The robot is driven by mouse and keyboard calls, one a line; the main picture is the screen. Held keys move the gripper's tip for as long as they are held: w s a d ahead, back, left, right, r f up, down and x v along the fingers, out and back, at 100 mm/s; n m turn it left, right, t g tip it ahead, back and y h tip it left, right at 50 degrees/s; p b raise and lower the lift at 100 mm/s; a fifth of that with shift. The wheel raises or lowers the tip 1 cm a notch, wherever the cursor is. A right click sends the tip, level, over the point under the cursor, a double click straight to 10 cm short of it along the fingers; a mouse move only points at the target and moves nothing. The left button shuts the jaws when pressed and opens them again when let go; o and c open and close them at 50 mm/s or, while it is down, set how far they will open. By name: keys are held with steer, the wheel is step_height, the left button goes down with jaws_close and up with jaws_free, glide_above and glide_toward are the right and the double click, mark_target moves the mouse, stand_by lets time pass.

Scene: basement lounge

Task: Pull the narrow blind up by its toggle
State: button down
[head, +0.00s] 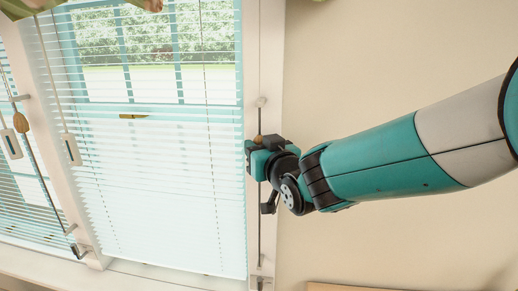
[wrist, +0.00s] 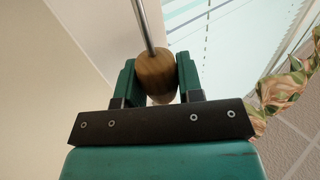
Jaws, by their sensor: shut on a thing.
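My gripper (head: 258,147) is at the right frame of the window in the head view. It is shut on a wooden toggle (head: 259,138), of which only a little shows there. In the wrist view the brown toggle (wrist: 156,72) sits between the two green fingers of my gripper (wrist: 158,82), with a thin grey rod or cord running from it past the top edge. A pale slatted blind (head: 165,190) hangs lowered in the middle window, beside my gripper. Another lowered blind (head: 25,190) is cut off at the left edge. I cannot tell which is the narrow one.
A second wooden toggle (head: 20,122) and two white pulls, one at the left (head: 11,145) and one by the middle blind (head: 72,150), hang on cords. A window sill (head: 150,280) runs below. Patterned fabric (wrist: 285,90) hangs at the right in the wrist view. Bare wall (head: 370,70) lies right of the window.

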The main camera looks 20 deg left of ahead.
step_height(320, 180, down, 33)
steer(key=b, duration=2.9)
steer(key=shift+r, duration=0.1)
steer(key=c, duration=0.9)
jaws_free()
steer(key=shift+o, duration=0.8)
steer(key=shift+r, duration=0.1)
steer(key=shift+s+d, duration=0.15)
steer(key=b+v, duration=0.2)
steer(key=v, duration=1.5)
steer(key=shift+s, duration=0.15)
